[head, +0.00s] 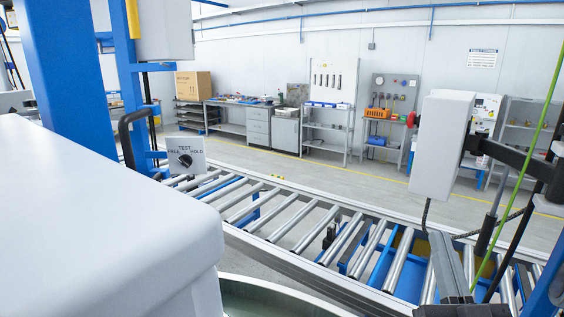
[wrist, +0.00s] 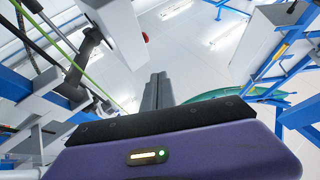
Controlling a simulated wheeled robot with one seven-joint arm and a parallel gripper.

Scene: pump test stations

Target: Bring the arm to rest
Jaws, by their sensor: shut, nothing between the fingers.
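My gripper (wrist: 157,78) shows in the wrist view, above its purple body with a small lit indicator. Its two dark fingers lie together, shut, with nothing between them. Beyond the fingers is the white ceiling with bright lights, so the gripper points upward. A large white rounded shape fills the lower left of the head view and looks like part of my own arm.
A roller conveyor (head: 300,222) crosses the head view. A blue column (head: 62,75) and a TEST switch plate (head: 185,157) stand at left. A white box (head: 440,145) on a dark arm is at right. Open floor and workbenches (head: 245,122) lie beyond the conveyor.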

